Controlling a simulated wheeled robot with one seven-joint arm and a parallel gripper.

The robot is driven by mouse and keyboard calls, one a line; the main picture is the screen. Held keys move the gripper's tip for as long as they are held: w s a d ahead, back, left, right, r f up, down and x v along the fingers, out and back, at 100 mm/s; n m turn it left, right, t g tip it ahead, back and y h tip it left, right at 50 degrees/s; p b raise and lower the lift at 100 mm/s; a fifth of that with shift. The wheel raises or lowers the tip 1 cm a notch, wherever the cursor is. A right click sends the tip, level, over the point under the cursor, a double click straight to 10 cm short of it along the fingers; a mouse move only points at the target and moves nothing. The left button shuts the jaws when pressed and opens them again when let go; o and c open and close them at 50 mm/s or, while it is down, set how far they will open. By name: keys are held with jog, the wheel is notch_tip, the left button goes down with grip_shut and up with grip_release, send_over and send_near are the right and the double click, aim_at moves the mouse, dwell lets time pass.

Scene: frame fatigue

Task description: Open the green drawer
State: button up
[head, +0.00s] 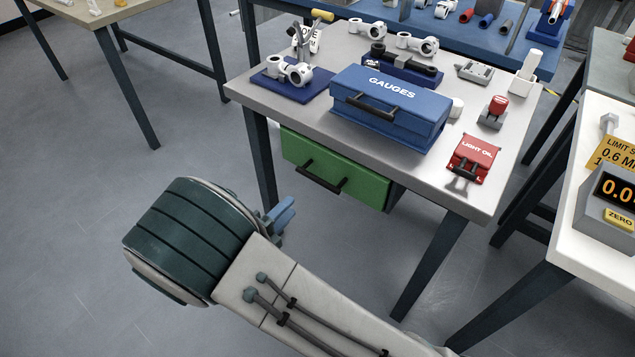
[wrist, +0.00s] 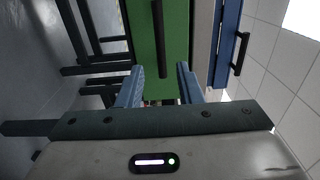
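The green drawer (head: 335,172) hangs under the grey workbench top and looks shut. Its dark bar handle (head: 321,177) runs along its front. In the wrist view the green drawer (wrist: 174,60) appears turned on its side, with the handle (wrist: 159,40) ahead of my gripper (wrist: 159,84). The two blue fingers are apart with nothing between them, and the handle lies beyond their tips in line with the gap. In the head view my gripper (head: 282,214) shows only in part behind my arm, in front of and below the drawer.
On the workbench top (head: 300,118) stand a blue GAUGES case (head: 390,105), a red LIGHT OIL box (head: 470,158), a red stamp-like item (head: 493,112) and metal parts. Bench legs (head: 430,265) flank the drawer. Open floor (head: 190,120) lies to the left.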

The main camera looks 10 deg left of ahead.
aim_at(318, 178)
jog(key=b+x, duration=0.1)
jog(key=x, duration=1.1)
jog(key=shift+w+d+b, duration=0.1)
jog(key=shift+d+b, duration=0.1)
jog(key=shift+b, duration=0.15)
grip_shut()
